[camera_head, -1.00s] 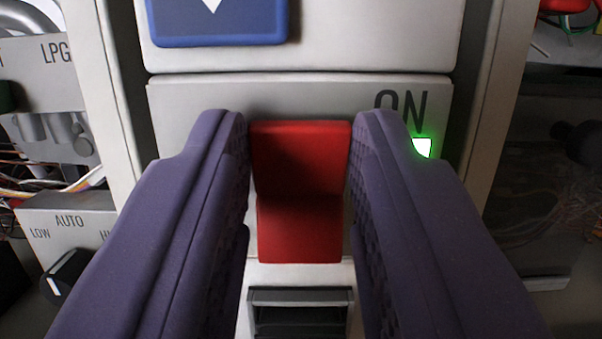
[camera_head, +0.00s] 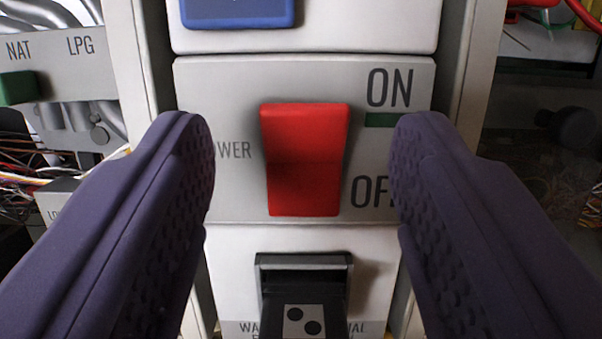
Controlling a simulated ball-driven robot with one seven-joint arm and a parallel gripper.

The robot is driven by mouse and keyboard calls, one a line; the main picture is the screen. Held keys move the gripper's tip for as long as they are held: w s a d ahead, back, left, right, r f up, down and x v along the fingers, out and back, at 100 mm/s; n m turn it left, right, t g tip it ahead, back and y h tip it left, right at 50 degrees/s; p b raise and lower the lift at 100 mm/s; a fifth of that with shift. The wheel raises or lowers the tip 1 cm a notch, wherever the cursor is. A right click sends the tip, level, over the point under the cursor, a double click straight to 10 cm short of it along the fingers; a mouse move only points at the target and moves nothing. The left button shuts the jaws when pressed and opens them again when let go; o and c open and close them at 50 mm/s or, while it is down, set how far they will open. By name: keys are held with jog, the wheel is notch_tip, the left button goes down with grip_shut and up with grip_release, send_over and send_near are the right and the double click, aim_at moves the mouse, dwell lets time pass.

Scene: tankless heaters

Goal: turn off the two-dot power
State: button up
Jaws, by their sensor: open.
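The red power rocker switch (camera_head: 304,160) sits in the middle of a light grey panel, with part of the word POWER at its left and ON and OFF at its right. The indicator (camera_head: 380,120) under ON is dark green and unlit, partly behind the right finger. A label with two dots (camera_head: 304,321) shows below the switch at the bottom edge. My gripper (camera_head: 302,160) is open, with its purple fingers wide on either side of the switch and apart from it. The right finger hides the end of OFF, and the left finger hides the start of POWER.
A dark latch-like part (camera_head: 304,275) is below the switch. A blue plate (camera_head: 238,12) is above it. At the left is a NAT/LPG panel with a green switch (camera_head: 18,88) and loose wires. Red wires hang at the upper right.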

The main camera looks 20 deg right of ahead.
jog(key=v, duration=0.6)
